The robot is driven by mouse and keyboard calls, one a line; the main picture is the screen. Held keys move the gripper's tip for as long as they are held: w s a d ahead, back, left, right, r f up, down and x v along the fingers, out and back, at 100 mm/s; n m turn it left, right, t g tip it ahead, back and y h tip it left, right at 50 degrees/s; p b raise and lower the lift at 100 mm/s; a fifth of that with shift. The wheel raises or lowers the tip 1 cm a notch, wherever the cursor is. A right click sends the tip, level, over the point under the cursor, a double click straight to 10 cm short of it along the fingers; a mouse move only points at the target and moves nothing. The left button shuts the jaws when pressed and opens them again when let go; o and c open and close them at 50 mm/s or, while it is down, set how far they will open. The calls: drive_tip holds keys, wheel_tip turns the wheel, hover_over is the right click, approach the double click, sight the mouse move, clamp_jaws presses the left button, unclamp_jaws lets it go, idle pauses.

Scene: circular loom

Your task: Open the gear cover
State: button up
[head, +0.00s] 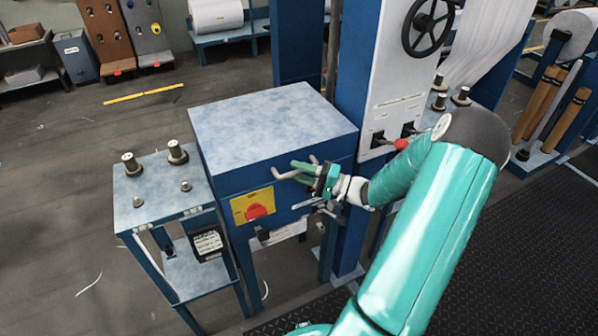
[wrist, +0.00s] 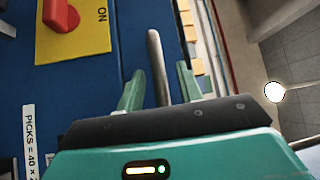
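The gear cover (head: 270,122) is a blue box with a pale, worn top, and it looks closed. A metal bar handle (head: 284,175) stands out from its front face. My gripper (head: 303,173) is at this handle, in front of the box. In the wrist view the handle (wrist: 156,62) runs between the two green fingers of my gripper (wrist: 159,88), with a gap on both sides. The fingers are open around the bar and not closed on it. The far end of the handle is partly hidden by my gripper in the head view.
A yellow plate with a red rotary switch (head: 255,211) sits on the front face, left of the handle. A blue column (head: 352,110) with a handwheel (head: 428,28) stands to the right. A small side table (head: 140,205) with pegs stands at the left.

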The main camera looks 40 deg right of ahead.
drive_tip(key=shift+w+a, duration=0.15)
drive_tip(key=shift+c, duration=0.5)
clamp_jaws()
drive_tip(key=shift+r, duration=0.2)
